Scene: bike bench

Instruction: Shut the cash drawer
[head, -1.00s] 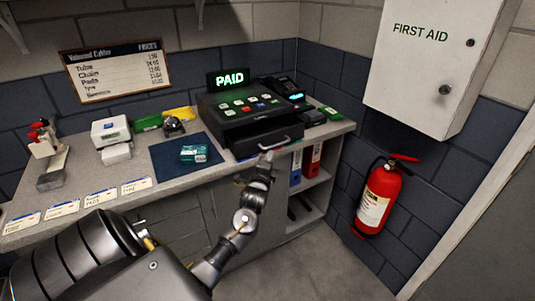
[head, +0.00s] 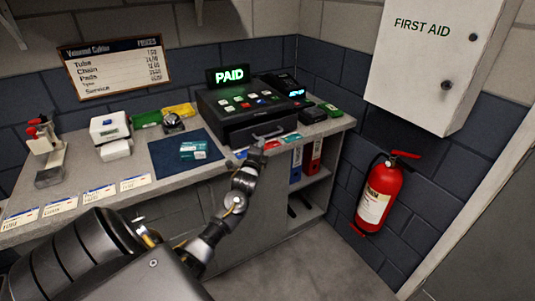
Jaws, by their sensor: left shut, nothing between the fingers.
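The black cash register (head: 245,105) stands at the back right of the counter, its sign lit "PAID". Its cash drawer (head: 281,127) is at the front, with a pale handle. The drawer front sits close to the register body, and no open tray shows. I cannot tell whether it is fully flush. My left gripper (head: 257,146) is shut and empty, right at the drawer front just below the handle. It looks to be at or touching the front; exact contact is too small to tell. My right gripper is not in view.
A fire extinguisher (head: 379,193) and first aid cabinet (head: 432,65) are on the right wall.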

